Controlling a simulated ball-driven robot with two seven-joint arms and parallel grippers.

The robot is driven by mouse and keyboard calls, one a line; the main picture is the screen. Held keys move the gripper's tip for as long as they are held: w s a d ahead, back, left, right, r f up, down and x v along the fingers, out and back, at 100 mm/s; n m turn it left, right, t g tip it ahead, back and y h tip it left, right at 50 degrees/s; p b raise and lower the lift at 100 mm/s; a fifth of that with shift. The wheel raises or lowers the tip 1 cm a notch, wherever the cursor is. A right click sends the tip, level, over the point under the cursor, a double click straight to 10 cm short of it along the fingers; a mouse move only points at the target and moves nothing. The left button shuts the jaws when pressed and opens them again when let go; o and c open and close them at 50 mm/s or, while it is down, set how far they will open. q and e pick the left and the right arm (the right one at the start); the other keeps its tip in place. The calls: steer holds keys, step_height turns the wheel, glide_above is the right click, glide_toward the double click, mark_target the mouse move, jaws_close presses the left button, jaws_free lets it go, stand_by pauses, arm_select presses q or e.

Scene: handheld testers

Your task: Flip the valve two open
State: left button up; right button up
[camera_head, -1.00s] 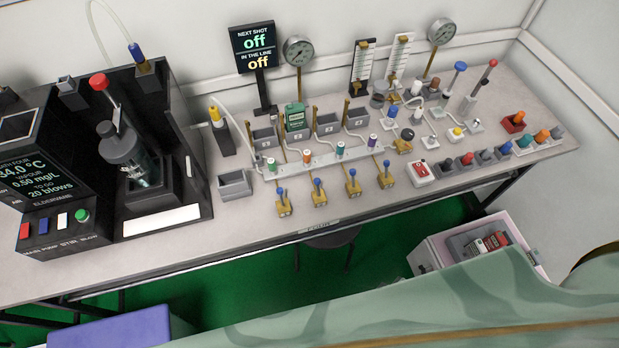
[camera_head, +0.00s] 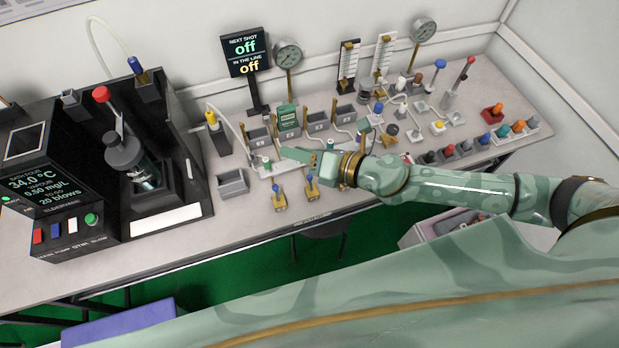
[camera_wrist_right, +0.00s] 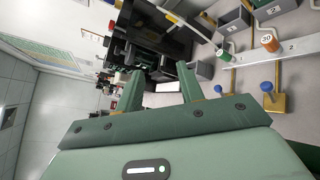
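The valves are small brass blocks with blue-knobbed levers along the front of the bench. The second from the left, taken as valve two (camera_head: 312,190), has its knob up above its brass base. The leftmost valve (camera_head: 280,200) stands beside it. In the right wrist view a blue-knobbed brass valve (camera_wrist_right: 273,100) lies near a "2" label, right of the fingers. My right gripper (camera_head: 292,160) is above the valve row, behind these levers in the picture; its fingers (camera_wrist_right: 158,90) are apart with nothing between them. My right arm hides the other valves. My left gripper is out of view.
A black tester with a bottle (camera_head: 130,165) stands left. A grey open box (camera_head: 232,183) sits beside it. Behind the valves are bins, a green container (camera_head: 288,120) and gauges (camera_head: 288,53). The sign (camera_head: 246,52) reads off twice. Several coloured knobs line the right end.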

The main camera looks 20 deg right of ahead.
steer(key=d+f+n+g, duration=0.3)
steer(key=d+f+n, duration=0.2)
steer(key=n+g+h, duration=0.2)
steer(key=n+g, duration=0.1)
glide_toward(310, 179)
steer(key=b+x, duration=0.1)
steer(key=x, duration=0.2)
steer(key=b+x, duration=0.1)
steer(key=x, duration=0.3)
steer(key=f+b+x, duration=0.1)
steer(key=b+x, duration=0.1)
steer(key=x, duration=0.2)
steer(key=shift+d, duration=0.35)
jaws_close()
